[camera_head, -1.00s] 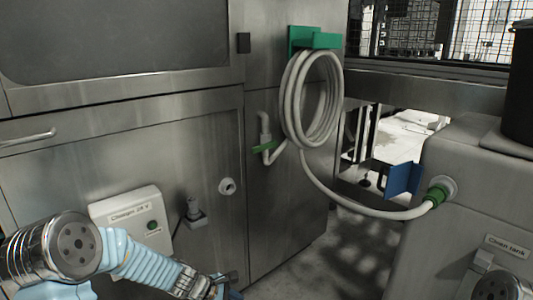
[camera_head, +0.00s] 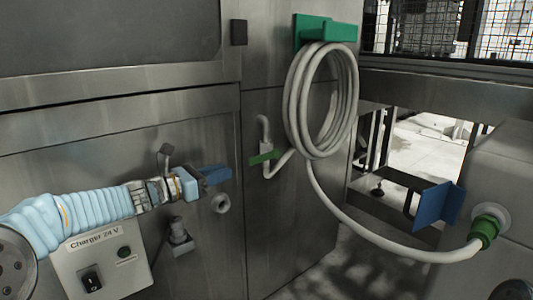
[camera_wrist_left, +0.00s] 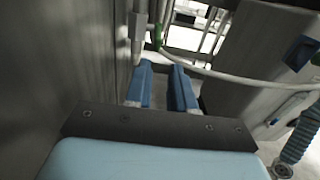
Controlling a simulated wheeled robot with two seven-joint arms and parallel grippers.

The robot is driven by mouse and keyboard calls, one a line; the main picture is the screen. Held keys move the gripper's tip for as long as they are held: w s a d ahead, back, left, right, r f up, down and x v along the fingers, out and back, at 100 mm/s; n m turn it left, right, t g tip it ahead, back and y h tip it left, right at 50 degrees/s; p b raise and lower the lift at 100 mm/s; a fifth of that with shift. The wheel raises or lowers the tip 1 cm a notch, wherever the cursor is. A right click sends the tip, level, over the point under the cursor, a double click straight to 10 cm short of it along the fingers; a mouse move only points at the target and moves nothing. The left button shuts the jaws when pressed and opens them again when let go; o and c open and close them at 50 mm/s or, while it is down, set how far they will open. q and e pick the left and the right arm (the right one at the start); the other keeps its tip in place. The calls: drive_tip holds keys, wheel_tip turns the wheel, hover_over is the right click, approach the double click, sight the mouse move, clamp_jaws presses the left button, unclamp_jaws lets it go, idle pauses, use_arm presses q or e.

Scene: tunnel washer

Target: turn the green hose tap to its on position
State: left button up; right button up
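The green hose tap (camera_head: 263,157) is a small lever lying across a pale vertical pipe on the steel wall, below and left of the coiled hose (camera_head: 303,100). In the left wrist view the green tap (camera_wrist_left: 157,37) shows beyond the fingertips. My left gripper (camera_head: 216,175) is left of the tap and slightly lower, apart from it. Its two blue fingers (camera_wrist_left: 161,67) are parted with an empty gap between them.
A green hose holder (camera_head: 328,31) carries the coil. The hose runs to a green connector (camera_head: 485,231) at right. A charger box (camera_head: 103,262), a round wall fitting (camera_head: 220,203) and a valve (camera_head: 179,235) are below my left arm.

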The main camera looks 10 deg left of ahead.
use_arm(q)
drive_tip(key=w, duration=0.1)
approach(278, 152)
drive_tip(key=x, duration=0.5)
drive_tip(key=shift+w+a+f+p, duration=0.2)
drive_tip(key=shift+a+p, duration=0.05)
drive_tip(key=shift+p, duration=0.15)
clamp_jaws()
